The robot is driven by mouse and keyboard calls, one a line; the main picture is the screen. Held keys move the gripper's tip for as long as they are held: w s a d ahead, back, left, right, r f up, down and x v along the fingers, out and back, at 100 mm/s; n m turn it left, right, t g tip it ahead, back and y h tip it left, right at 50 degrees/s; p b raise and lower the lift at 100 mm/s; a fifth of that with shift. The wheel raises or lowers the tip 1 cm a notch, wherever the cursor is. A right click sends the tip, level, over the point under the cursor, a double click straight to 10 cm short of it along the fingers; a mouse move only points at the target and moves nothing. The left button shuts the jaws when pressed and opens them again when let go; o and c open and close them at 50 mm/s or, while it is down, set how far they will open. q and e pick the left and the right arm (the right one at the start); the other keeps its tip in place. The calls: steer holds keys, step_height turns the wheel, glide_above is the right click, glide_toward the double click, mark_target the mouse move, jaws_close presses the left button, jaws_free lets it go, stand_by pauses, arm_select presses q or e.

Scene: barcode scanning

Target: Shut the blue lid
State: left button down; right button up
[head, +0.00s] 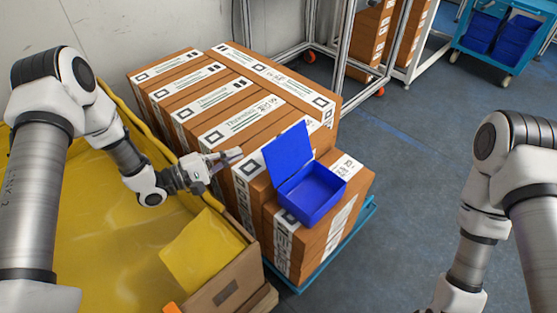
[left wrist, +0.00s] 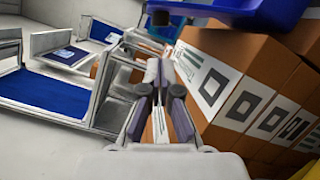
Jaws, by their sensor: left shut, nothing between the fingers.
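A blue box (head: 314,194) stands on the near end of the stacked cartons in the head view. Its blue lid (head: 288,151) is open and stands up, leaning back on the box's left side. My left gripper (head: 238,154) is to the left of the lid, apart from it, over the cartons, with its fingers shut and empty. The left wrist view shows the closed fingers (left wrist: 162,75) in the middle and a blue part of the box or lid (left wrist: 240,10) at the top edge. My right gripper is out of the head view; only my right arm shows.
Brown cartons (head: 222,106) with white labels form the stack on a blue pallet (head: 326,254). A yellow-lined crate (head: 110,220) stands to the left, under my left arm. Metal frames and a blue cart (head: 501,38) are at the back. The floor to the right is clear.

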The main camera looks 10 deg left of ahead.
mark_target(287, 153)
arm_select(q)
steer(key=w+a+f+t+b, duration=0.1)
steer(key=w+a+f+b, duration=0.1)
steer(key=a+f, duration=0.1)
steer(key=x, duration=0.3)
steer(key=b+x, duration=0.1)
steer(key=x, duration=0.2)
steer(key=r+b+x, duration=0.1)
steer(key=x, duration=0.3)
steer(key=shift+s+d+r, duration=0.1)
steer(key=shift+s+d, duration=0.05)
steer(key=shift+s, duration=0.05)
steer(key=shift+s+d+r, duration=0.25)
steer(key=shift+s+d, duration=0.15)
steer(key=shift+d, duration=0.05)
steer(key=shift+s+d+r, duration=0.3)
steer(key=shift+s+d, duration=0.1)
steer(key=shift+d, duration=0.1)
steer(key=shift+s+d+r, duration=0.15)
steer(key=shift+s+d, duration=0.1)
steer(key=shift+d, duration=0.1)
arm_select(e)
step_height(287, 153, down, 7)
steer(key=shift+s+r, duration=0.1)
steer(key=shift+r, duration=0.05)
